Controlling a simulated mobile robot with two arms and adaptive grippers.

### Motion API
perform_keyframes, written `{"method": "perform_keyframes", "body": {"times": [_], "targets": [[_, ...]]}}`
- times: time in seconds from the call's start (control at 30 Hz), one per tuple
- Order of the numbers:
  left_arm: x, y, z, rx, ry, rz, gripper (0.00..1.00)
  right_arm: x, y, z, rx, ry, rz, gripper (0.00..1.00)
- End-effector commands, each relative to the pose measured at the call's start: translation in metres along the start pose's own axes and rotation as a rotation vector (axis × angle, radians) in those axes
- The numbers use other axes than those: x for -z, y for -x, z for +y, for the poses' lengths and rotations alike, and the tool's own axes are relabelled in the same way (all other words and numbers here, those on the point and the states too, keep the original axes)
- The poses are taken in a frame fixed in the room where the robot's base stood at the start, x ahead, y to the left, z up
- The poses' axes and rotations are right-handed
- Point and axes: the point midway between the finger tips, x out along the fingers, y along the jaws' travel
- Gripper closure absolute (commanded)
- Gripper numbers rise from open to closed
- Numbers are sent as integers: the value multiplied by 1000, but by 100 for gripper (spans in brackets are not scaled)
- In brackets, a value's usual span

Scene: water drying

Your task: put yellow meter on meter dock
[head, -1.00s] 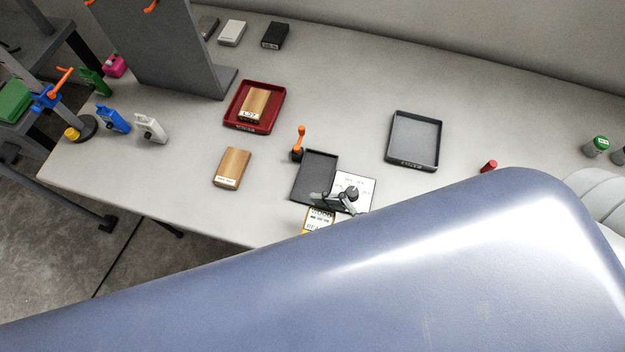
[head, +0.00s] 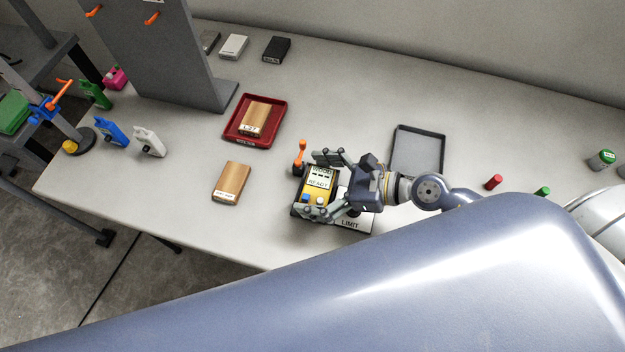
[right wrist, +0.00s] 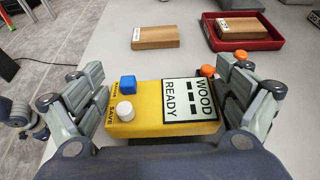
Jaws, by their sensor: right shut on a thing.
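The yellow meter (head: 315,196) has a blue button, a white knob and a screen reading WOOD and READY. It also shows in the right wrist view (right wrist: 148,122). My right gripper (head: 314,184) is shut on it, with fingers on both sides; they also show in the right wrist view (right wrist: 160,88). The meter is over the dark meter dock (head: 296,211), which has an orange lever (head: 299,154) at its far left corner. The meter and hand hide most of the dock, so I cannot tell whether the meter touches it. My left gripper is not in view.
A wood block (head: 231,182) lies left of the dock. Another block (head: 254,117) sits in a red tray (head: 279,113). An empty grey tray (head: 418,150) is behind my right wrist. A grey upright panel (head: 150,60) stands at the back left.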

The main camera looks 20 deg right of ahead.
Motion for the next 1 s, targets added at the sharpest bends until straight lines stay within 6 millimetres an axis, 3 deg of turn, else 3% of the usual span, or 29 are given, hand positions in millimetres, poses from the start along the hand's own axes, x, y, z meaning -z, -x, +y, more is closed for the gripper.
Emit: {"method": "perform_keyframes", "body": {"times": [0.27,0.5,0.9,0.93,1.0], "targets": [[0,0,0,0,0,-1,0,-2,-8,-23,2,2,-2,44],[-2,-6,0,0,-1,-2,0,30,-20,-21,0,-3,-1,44],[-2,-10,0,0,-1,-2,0,35,-22,-21,-1,1,-1,44],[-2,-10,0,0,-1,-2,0,36,-22,-20,-1,0,1,5],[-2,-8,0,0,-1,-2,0,35,-22,-20,-1,0,1,0]]}}
